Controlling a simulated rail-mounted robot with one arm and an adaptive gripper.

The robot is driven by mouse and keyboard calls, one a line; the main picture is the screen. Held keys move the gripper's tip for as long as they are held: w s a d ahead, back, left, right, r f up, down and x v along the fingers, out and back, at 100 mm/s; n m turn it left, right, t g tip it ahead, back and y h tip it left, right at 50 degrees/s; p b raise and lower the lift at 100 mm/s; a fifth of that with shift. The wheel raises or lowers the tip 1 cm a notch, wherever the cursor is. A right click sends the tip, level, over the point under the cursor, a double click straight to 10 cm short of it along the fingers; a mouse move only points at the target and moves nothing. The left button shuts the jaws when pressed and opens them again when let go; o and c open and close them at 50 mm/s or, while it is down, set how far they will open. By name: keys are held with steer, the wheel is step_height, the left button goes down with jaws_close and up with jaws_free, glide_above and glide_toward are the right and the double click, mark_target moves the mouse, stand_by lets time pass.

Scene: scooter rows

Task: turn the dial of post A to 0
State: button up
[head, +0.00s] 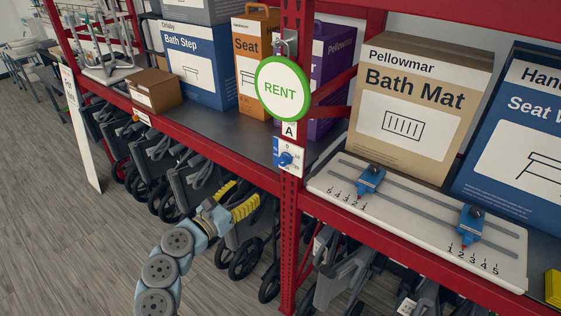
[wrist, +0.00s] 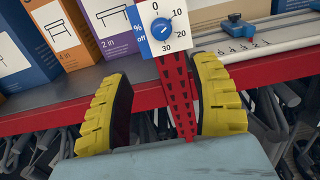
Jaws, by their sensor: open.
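The dial of post A is a blue knob (head: 285,158) on a small blue and white plate, on the red post below the "A" label (head: 289,129). In the wrist view the knob (wrist: 161,28) sits above and between my fingers, with 0 at the top, 10, 20 and 30 around its right side, and "% off" at left. Which number it points to is too small to tell for certain. My gripper (head: 240,196) has yellow fingers and is open and empty, lower left of the dial and apart from it. Its fingers stand wide apart in the wrist view (wrist: 163,88).
A round "RENT" sign (head: 281,89) hangs above the dial. A white slider board (head: 420,222) with two blue sliders lies on the shelf to the right. Boxes, such as the Bath Mat box (head: 415,105), stand behind. Folded grey scooters (head: 190,185) fill the space below the shelf.

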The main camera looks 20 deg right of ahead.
mark_target(281, 163)
steer(key=x, duration=1.3)
steer(key=shift+d+r+p, duration=0.15)
steer(key=shift+d+p, duration=0.05)
steer(key=shift+p, duration=0.2)
steer(key=shift+x, duration=1.95)
steer(key=shift+d, duration=0.1)
steer(key=shift+s+f, duration=0.1)
steer(key=shift+f, duration=0.15)
jaws_close()
